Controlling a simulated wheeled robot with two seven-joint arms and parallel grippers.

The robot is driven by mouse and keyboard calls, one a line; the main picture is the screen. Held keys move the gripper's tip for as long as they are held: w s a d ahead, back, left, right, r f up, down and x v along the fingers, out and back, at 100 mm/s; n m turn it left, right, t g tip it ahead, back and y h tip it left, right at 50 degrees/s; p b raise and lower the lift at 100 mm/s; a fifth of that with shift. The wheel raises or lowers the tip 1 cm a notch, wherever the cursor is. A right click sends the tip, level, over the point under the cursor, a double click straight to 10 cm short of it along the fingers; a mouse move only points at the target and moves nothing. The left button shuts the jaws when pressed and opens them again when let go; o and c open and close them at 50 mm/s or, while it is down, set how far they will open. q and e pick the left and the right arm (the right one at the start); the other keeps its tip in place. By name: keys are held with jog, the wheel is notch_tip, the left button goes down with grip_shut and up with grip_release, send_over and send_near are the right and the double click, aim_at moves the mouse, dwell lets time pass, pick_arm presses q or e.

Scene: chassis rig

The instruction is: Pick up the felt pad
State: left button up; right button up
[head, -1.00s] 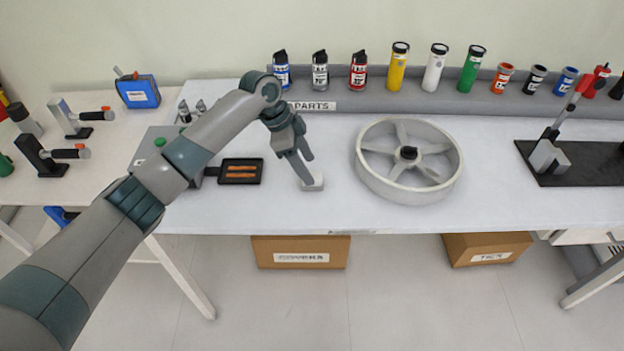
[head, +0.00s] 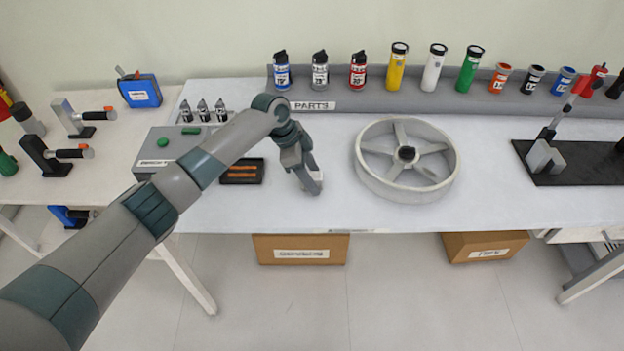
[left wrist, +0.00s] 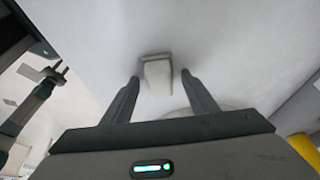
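The felt pad (left wrist: 157,76) is a small pale grey block on the white table. In the left wrist view it lies between and slightly beyond the two fingertips of my left gripper (left wrist: 158,80), with a gap on each side. In the head view my left gripper (head: 314,187) is low over the table at the pad's place and hides most of it. The fingers are apart and hold nothing. I cannot tell exactly how high the fingertips are above the table.
A grey spoked wheel (head: 373,182) lies to the right of the gripper. A black tray (head: 258,181) with orange-brown strips lies to its left, near a grey box (head: 152,150) with green buttons. Cans and bottles line the parts shelf (head: 345,100) behind. The table's front edge is close.

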aim_at(321, 176)
pick_arm(q)
jog(key=c, duration=1)
jog(key=shift+o, duration=0.2)
pick_arm(e)
jog(key=shift+a, duration=0.1)
